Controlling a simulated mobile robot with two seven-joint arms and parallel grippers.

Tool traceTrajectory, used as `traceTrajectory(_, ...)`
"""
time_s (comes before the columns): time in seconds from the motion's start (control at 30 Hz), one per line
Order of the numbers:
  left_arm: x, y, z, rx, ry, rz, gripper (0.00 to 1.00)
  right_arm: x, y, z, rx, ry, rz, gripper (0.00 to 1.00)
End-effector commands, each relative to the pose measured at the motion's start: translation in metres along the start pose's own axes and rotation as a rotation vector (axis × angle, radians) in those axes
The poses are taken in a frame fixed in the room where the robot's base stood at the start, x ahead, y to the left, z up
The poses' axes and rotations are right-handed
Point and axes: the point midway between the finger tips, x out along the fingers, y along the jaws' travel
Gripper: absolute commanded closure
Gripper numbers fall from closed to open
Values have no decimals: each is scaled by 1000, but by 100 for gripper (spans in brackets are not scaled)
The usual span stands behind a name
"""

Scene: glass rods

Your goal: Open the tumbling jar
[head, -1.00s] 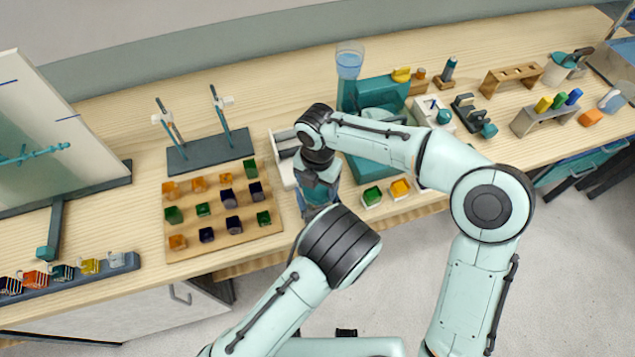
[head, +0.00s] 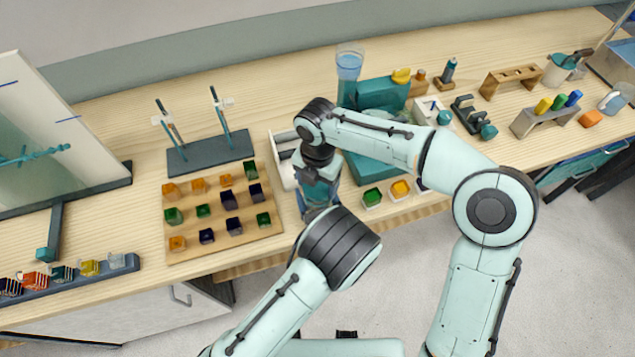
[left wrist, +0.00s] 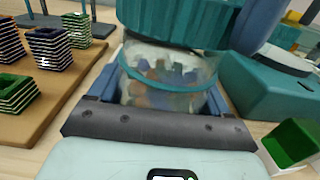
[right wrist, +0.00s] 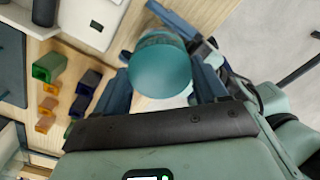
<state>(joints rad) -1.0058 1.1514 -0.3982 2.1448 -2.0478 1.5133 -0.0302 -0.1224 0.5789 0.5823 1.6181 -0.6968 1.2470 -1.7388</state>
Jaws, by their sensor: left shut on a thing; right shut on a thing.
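The jar (left wrist: 165,88) has a clear body with a teal band and several coloured pieces inside. It stands between the blue fingers of my left gripper (left wrist: 166,72), which is shut on the body. The ribbed teal lid (left wrist: 172,22) is at the top of the jar in the left wrist view. In the right wrist view the round lid (right wrist: 160,68) sits between the fingers of my right gripper (right wrist: 162,78), shut on it from above. Whether a gap lies between lid and body cannot be told. In the head view my arms hide most of the jar.
A wooden board (head: 240,238) with several coloured blocks lies left of the jar. A teal machine (head: 375,172) stands close on the right, with green and orange blocks (head: 372,197) before it. A burette stand (head: 210,153) is behind the board. The bench's front edge is close.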

Motion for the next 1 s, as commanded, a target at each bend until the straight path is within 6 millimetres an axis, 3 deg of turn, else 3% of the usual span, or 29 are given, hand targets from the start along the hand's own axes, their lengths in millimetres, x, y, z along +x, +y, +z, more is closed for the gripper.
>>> traceTrajectory(0.57, 0, 0, -1, 0, 2, -1, 100, -9, 0, 0, 0, 0, 1, 65)
traceTrajectory(0.83, 0, 0, -1, 0, 2, -1, 100, -41, 1, 0, 1, -1, 3, 65)
traceTrajectory(1.0, 0, 0, -1, 0, 2, -1, 100, -46, 0, -1, 0, 2, -1, 65)
